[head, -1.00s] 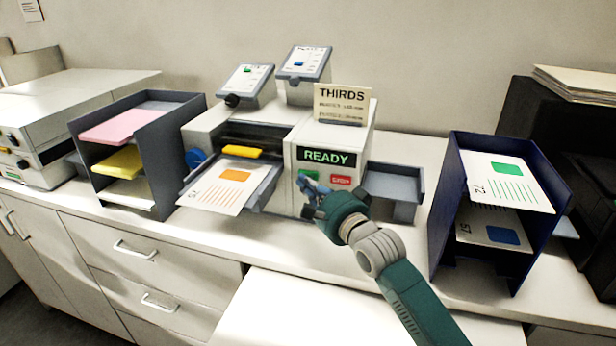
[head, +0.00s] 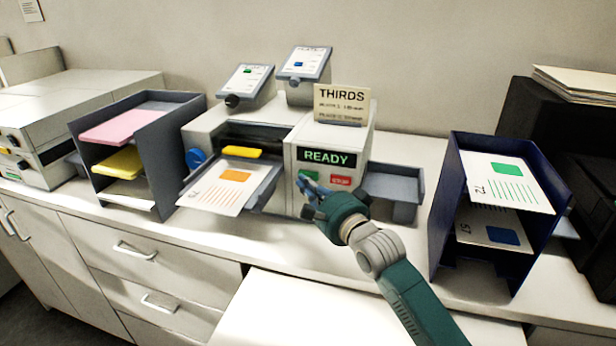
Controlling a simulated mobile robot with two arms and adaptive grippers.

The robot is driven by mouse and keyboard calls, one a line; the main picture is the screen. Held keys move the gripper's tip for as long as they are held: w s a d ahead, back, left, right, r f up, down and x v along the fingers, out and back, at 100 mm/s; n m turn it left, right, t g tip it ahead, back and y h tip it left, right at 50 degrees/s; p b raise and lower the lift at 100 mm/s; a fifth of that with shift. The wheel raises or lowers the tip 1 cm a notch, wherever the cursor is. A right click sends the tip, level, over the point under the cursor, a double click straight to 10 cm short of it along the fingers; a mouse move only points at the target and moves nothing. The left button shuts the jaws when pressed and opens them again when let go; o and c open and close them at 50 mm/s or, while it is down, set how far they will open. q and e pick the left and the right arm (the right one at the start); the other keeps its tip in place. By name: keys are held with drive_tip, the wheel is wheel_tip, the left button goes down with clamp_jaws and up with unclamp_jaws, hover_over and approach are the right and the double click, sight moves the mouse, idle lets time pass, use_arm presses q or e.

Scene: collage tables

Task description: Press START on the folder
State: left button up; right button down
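The folder (head: 300,165) is a light grey machine on the counter, with a lit screen (head: 326,156) that reads READY. Below the screen are a green button (head: 308,175), partly hidden by my gripper, and a red button (head: 341,181). My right gripper (head: 306,186) is right in front of the green button; whether it touches the button cannot be told. Its fingers look close together, but their opening is hard to see. A sheet with an orange block (head: 225,190) lies in the folder's feed tray. My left gripper is not in view.
A sign reading THIRDS (head: 342,104) stands on the folder. A grey tray (head: 396,188) sits to its right. A paper rack (head: 137,150) stands left, and a dark blue rack (head: 450,200) with printed sheets stands right.

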drive_tip(key=shift+w, duration=0.1)
drive_tip(key=shift+w+d, duration=0.1)
drive_tip(key=shift+w, duration=0.2)
